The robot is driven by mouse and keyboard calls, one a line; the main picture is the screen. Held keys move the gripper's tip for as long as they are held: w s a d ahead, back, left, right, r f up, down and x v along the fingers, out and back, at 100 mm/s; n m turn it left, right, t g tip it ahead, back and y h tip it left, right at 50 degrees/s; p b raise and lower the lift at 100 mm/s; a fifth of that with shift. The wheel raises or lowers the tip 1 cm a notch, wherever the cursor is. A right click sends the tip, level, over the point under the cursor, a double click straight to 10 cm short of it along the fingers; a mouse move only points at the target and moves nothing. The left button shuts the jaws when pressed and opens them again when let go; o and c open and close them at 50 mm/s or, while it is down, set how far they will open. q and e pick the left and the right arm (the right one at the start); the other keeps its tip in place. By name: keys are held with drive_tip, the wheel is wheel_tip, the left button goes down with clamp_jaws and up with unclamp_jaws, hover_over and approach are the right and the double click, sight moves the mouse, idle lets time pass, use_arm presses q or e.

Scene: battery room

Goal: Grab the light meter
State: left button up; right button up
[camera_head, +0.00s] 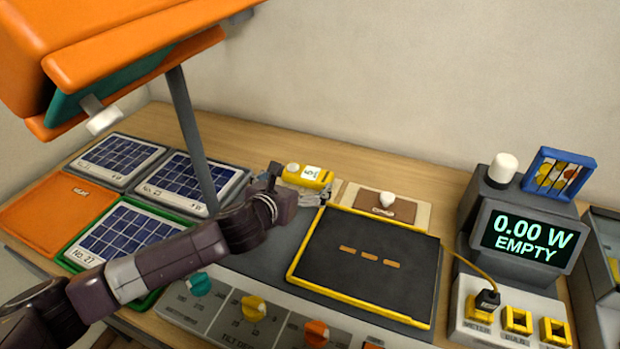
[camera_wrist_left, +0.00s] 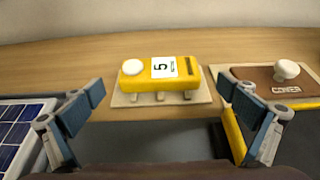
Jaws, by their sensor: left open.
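The light meter appears to be the yellow box (camera_head: 307,175) with a white dome and a white label reading 5, at the back of the table in the head view. In the left wrist view the yellow box (camera_wrist_left: 161,74) sits on a pale base plate, centred between and beyond my fingers. My left gripper (camera_wrist_left: 160,120) is open and empty, its fingers spread to either side. In the head view the left gripper (camera_head: 294,194) is just in front of the box, apart from it as the wrist view shows. My right gripper is not in view.
A brown cover with a white knob (camera_head: 384,207) lies right of the box. A yellow-edged dark panel (camera_head: 365,262) is in front. Solar panels (camera_head: 120,157) lie left, under an orange lamp hood (camera_head: 130,45) on a grey post (camera_head: 193,140). A display (camera_head: 525,238) reads 0.00 W EMPTY.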

sight(307, 174)
use_arm(q)
drive_tip(key=shift+x, duration=3.45)
drive_tip(key=shift+a+f, duration=0.1)
drive_tip(key=shift+f, duration=0.05)
drive_tip(key=c, duration=1)
drive_tip(key=shift+o, duration=0.2)
